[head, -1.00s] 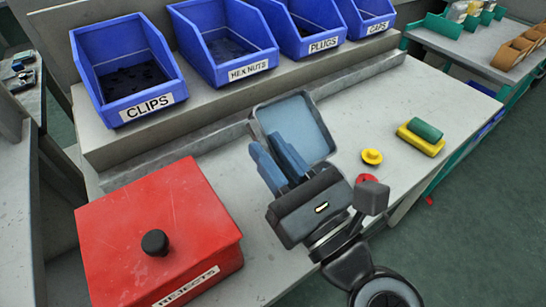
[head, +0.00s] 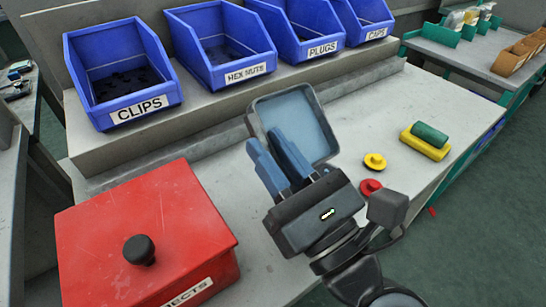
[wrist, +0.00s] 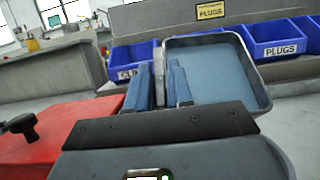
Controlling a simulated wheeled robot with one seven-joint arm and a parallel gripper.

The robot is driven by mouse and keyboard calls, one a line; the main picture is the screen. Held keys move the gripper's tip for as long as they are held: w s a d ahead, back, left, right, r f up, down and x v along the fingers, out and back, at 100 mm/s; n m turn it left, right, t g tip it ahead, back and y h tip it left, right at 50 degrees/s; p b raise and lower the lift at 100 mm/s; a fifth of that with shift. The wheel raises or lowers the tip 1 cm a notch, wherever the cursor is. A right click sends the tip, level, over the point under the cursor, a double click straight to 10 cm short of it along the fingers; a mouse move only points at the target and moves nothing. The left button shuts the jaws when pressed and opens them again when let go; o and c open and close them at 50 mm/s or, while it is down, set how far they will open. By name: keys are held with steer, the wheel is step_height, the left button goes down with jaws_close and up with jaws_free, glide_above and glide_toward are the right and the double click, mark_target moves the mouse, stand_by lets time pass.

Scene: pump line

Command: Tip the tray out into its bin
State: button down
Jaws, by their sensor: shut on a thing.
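The tray (head: 300,118) is a shallow grey-rimmed rectangle with a blue-grey inside. It is held tilted above the bench, its inside facing my head camera, and no parts show in it. My gripper (head: 266,145) is shut on the tray's near left wall, with a blue finger on either side. In the wrist view the tray (wrist: 215,75) stands right of the fingers (wrist: 160,80). Behind it stand blue bins labelled CLIPS (head: 120,80), HEX NUTS (head: 215,48), PLUGS (head: 295,28) and CAPS (head: 358,20). The tray is in front of them, not over any bin.
A red REJECTS box (head: 140,225) with a black knob stands at the left front. A yellow round piece (head: 374,160), a red one (head: 370,187) and a yellow block (head: 424,144) with a green cylinder (head: 430,132) lie to the right. The bins stand on a raised grey ledge (head: 200,120).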

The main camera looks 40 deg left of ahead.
steer(key=shift+s+d+r+t+y+b, duration=0.15)
steer(key=shift+y+b, duration=0.3)
steer(key=shift+b, duration=0.95)
steer(key=shift+w+d+r+t+y+b, duration=0.15)
steer(key=shift+y+b, duration=0.3)
steer(key=shift+b, duration=0.9)
steer(key=shift+s+d+t+y+b, duration=0.25)
steer(key=shift+t+y+b, duration=0.5)
steer(key=shift+b, duration=3.2)
steer(key=shift+r, duration=0.15)
step_height(320, 180, up, 5)
steer(key=p, duration=0.5)
steer(key=r+p, duration=0.1)
steer(key=p, duration=0.2)
steer(key=shift+w+g, duration=0.1)
steer(key=shift+g, duration=0.15)
steer(key=p, duration=0.2)
steer(key=shift+d+r+g+p, duration=0.1)
steer(key=shift+g+p, duration=0.2)
steer(key=shift+p, duration=0.1)
steer(key=h+p, duration=0.1)
steer(key=p, duration=0.3)
steer(key=shift+r, duration=0.2)
steer(key=shift+f+h+p, duration=0.15)
steer(key=shift+h+p, duration=0.2)
steer(key=shift+p, duration=0.5)
steer(key=shift+p, duration=0.35)
